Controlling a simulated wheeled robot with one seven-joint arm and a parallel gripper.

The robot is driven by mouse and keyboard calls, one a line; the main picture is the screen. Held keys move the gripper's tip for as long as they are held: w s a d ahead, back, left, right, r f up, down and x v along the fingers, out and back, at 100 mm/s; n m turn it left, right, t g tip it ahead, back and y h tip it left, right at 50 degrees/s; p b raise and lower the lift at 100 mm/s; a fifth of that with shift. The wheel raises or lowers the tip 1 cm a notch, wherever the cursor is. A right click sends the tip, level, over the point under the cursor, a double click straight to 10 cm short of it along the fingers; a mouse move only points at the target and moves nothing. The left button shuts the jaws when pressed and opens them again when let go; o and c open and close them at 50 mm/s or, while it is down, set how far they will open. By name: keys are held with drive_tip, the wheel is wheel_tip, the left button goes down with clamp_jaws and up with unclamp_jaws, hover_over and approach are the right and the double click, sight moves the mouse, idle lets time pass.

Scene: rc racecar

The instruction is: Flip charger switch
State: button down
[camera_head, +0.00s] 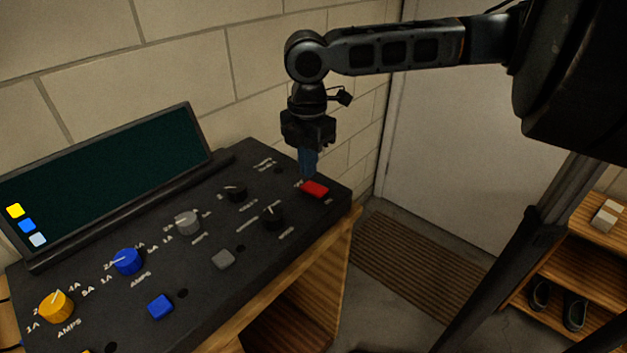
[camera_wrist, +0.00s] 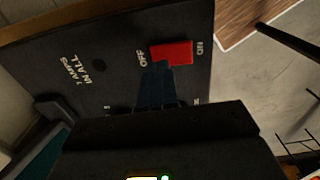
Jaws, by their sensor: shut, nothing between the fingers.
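The charger switch is a red rocker (camera_head: 315,188) at the right end of the black charger panel (camera_head: 212,278). In the wrist view the red switch (camera_wrist: 174,53) lies between the printed words OFF and ON. My gripper (camera_head: 307,177) points down with its blue fingers shut and empty, just behind the switch. In the wrist view my gripper's fingertips (camera_wrist: 157,66) are beside the switch's OFF end. I cannot tell whether they touch it. I cannot tell which way the rocker is tilted.
A dark screen (camera_head: 110,180) stands behind the panel. A black knob (camera_head: 273,216) sits left of the switch. A brick wall (camera_head: 180,60) rises close behind.

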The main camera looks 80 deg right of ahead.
sight(308, 185)
wheel_tip(308, 185, up, 4)
drive_tip(key=p, duration=0.3)
drive_tip(key=shift+r, duration=0.15)
idle(0.5)
